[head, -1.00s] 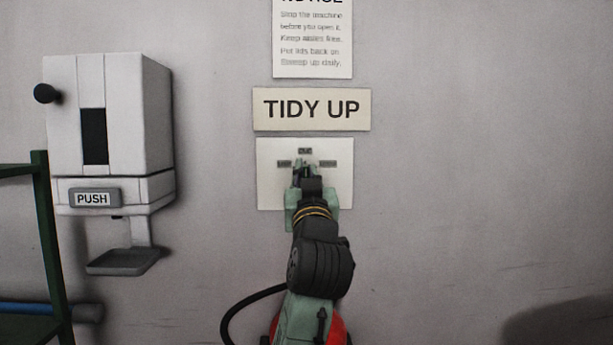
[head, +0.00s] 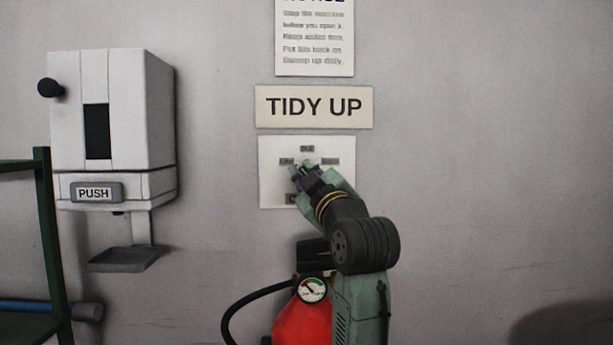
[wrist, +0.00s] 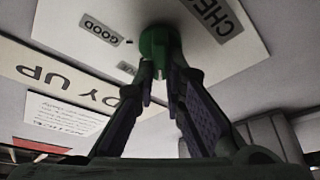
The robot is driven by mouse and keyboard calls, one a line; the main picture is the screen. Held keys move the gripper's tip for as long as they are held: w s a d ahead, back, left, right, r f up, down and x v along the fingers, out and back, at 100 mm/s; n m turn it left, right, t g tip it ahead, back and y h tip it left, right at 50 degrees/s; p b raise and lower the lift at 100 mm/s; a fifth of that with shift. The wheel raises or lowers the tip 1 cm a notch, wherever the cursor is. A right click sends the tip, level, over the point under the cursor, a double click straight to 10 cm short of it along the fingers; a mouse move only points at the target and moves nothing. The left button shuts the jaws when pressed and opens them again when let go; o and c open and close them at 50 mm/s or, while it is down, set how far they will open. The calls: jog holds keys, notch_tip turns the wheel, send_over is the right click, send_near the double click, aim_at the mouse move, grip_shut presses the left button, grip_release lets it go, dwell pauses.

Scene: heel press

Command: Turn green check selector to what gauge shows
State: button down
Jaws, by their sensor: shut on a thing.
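The green selector knob (wrist: 157,42) sits on a white plate (head: 268,190) on the wall. My gripper (wrist: 160,80) is shut on the knob, its two fingertips on either side. In the head view my gripper (head: 303,172) covers most of the knob, and the arm comes in from the lower right. Grey labels surround the knob; the wrist view shows GOOD (wrist: 103,30) and part of CHECK (wrist: 211,14). Another label is partly hidden. A round gauge (head: 312,290) with red and green zones is on a red tank (head: 303,325); its needle is too small to read surely.
A TIDY UP sign (head: 314,107) and a notice (head: 315,40) hang above the plate. A white dispenser (head: 125,120) marked PUSH and a green shelf frame (head: 45,220) stand left. A black hose (head: 240,305) runs to the tank. The wall at right is clear.

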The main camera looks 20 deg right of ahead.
jog(key=shift+n, duration=0.8)
jog(key=shift+n+y, duration=0.3)
jog(key=shift+y, duration=0.1)
jog(key=c, duration=1.7)
grip_release()
jog(key=shift+o, duration=0.2)
jog(key=v, duration=1.2)
jog(key=shift+r, duration=0.2)
jog(key=shift+a, duration=0.1)
